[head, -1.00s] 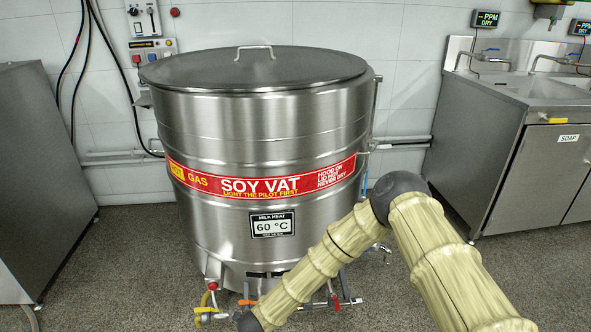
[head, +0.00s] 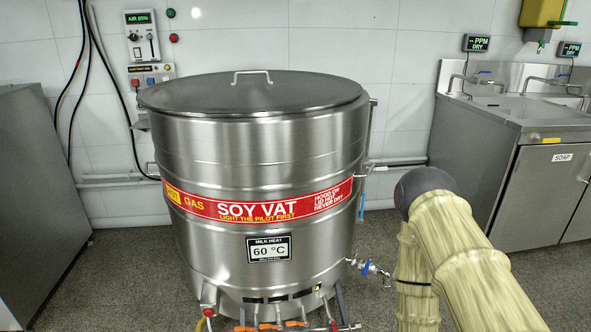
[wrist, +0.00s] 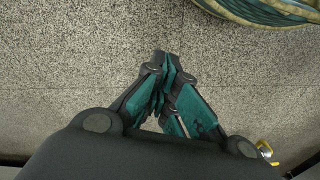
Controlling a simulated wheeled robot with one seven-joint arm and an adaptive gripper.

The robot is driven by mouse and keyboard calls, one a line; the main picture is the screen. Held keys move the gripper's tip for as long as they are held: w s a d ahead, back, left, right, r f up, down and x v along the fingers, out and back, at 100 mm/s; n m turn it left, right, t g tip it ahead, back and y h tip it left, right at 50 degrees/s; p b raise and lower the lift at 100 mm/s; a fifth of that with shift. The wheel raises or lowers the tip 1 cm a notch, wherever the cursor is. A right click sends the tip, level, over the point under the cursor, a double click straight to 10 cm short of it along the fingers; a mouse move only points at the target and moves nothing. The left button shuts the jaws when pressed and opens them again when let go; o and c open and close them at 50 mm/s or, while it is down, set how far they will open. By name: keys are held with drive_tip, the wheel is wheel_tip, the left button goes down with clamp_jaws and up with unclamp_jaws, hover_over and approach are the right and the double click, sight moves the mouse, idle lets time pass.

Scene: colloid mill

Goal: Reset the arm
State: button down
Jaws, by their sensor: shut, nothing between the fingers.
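My gripper (wrist: 166,62) shows in the wrist view, with its dark and teal fingers closed together and nothing between them. It hangs over bare speckled floor. In the head view my gripper is out of the frame; only my sleeved arm shows at the lower right, folded at a dark round joint.
The lidded vat stands mid-room, with a blue-handled tap (head: 370,268) and several valves low down. A steel sink cabinet (head: 530,190) is at right, a grey cabinet (head: 38,190) at left. Speckled floor (head: 120,275) is clear between vat and left cabinet.

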wheel_tip(320, 180, up, 23)
drive_tip(key=s+d+n+p, duration=0.1)
drive_tip(key=s+p, duration=0.1)
drive_tip(key=p, duration=2)
drive_tip(key=shift+s+d+r+n+g, duration=0.2)
drive_tip(key=shift+s+d+n+g, duration=0.05)
drive_tip(key=shift+d+n+g, duration=0.1)
drive_tip(key=c, duration=2.2)
unclamp_jaws()
